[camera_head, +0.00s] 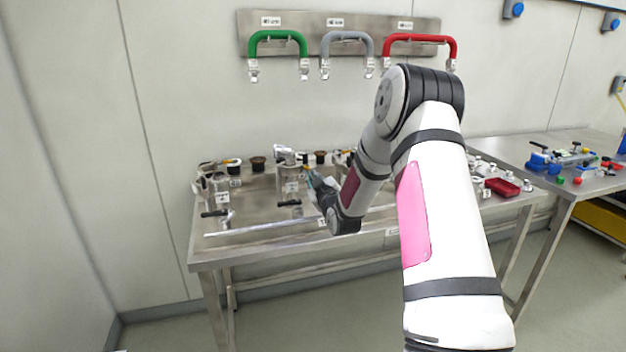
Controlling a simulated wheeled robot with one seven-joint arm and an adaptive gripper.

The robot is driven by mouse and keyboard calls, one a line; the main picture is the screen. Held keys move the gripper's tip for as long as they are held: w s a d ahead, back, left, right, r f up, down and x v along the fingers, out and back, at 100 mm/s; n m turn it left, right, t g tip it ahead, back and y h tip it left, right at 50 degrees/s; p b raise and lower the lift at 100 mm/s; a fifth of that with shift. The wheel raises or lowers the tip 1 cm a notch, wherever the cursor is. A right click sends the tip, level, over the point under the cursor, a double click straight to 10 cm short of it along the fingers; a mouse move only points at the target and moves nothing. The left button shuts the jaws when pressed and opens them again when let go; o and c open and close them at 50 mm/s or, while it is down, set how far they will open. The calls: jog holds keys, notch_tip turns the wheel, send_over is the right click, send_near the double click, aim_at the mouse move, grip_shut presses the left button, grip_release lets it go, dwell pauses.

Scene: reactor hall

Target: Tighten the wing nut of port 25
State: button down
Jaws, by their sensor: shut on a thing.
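My gripper (310,177) reaches over the steel table to the row of ports at its back. It is shut on a small part at a metal port fitting (291,173), which looks like the wing nut. The fingertips and the part are small and partly hidden by the wrist. A silvery elbow-shaped piece (284,153) sits on top of this fitting. The port labels are too small to read, so I cannot confirm which one is port 25.
More metal fittings (218,184) stand at the table's left end. A long bar (262,226) lies along the front. A red tray (502,187) is at right. Green (278,36), grey (347,37) and red (420,39) hoses hang on the wall. A second table (567,147) holds blue tools.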

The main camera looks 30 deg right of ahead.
jog(key=shift+a+f+m, duration=0.1)
jog(key=shift+m, duration=1.1)
jog(key=c, duration=1.8)
grip_release()
jog(key=shift+s, duration=0.1)
jog(key=v, duration=1.1)
jog(key=shift+s+a, duration=0.15)
jog(key=shift+s, duration=0.25)
